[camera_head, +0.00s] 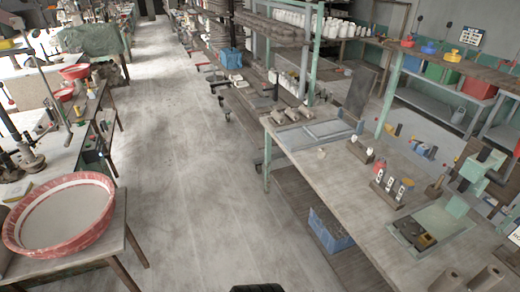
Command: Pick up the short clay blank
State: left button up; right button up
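Two grey-brown cylinders that look like clay blanks lie at the bottom right corner of the workbench (340,189): a left one (446,281) and a right one (486,278). The lower frame edge comes close to both, so I cannot tell which is the short one. A small pale lump (321,153) sits alone near the bench's left edge; it is too small to identify. Neither of my grippers shows. A dark rounded part at the bottom middle edge seems to be mine.
On the bench stand a grey tray (315,132), small wooden holders with white-tipped pieces (390,186), and a green machine (478,167) with a flat base. A red basin (60,215) stands on a table at left. The concrete aisle between is clear.

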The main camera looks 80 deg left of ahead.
aim_at(322, 153)
jog(key=u, duration=2.15)
jog(key=i, duration=1.45)
jog(key=u, duration=0.2)
